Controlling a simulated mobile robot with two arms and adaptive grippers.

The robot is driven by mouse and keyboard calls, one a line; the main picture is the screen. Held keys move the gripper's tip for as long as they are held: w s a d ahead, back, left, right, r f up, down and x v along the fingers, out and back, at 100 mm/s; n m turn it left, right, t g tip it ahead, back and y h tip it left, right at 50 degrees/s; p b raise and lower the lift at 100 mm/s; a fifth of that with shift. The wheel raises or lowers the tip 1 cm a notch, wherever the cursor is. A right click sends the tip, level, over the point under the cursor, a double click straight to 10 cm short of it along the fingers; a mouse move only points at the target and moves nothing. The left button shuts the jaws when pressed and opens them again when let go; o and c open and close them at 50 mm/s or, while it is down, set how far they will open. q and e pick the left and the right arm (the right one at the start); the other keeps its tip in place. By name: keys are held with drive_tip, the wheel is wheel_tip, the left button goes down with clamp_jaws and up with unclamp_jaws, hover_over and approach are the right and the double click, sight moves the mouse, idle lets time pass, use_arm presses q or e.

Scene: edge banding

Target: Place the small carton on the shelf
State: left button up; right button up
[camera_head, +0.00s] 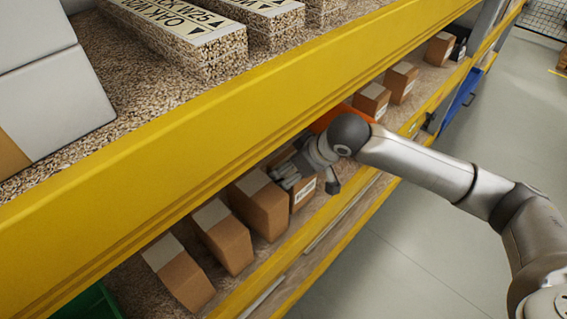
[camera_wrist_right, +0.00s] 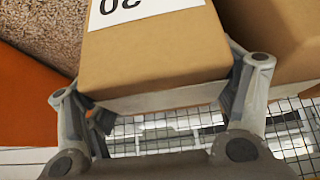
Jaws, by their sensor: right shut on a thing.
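My right gripper (camera_head: 303,172) reaches in from the right to the lower shelf (camera_head: 270,258), under the yellow beam. It is shut on a small brown carton (camera_head: 302,193) with a white label. In the right wrist view the same carton (camera_wrist_right: 155,55) sits between the two fingers (camera_wrist_right: 165,105), its label facing the camera and showing upside-down digits. The carton is among other cartons on the lower shelf; whether it touches the shelf surface cannot be told. Its upper part is hidden by the gripper in the head view. My left gripper is not in view.
Several similar cartons stand to the left, the closest one (camera_head: 260,204) beside the held carton. More cartons (camera_head: 371,100) stand farther along. An orange item (camera_head: 337,117) is just beyond my gripper. The yellow upper beam (camera_head: 200,125) runs close above. The floor (camera_head: 440,220) at right is clear.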

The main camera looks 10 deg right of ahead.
drive_tip(key=w+a, duration=0.1)
drive_tip(key=w+f, duration=0.1)
drive_tip(key=shift+w+a+f+p, duration=0.15)
drive_tip(key=shift+w+a+p, duration=0.15)
drive_tip(key=shift+a+p, duration=0.05)
drive_tip(key=o, duration=1)
drive_tip(key=shift+f, duration=0.2)
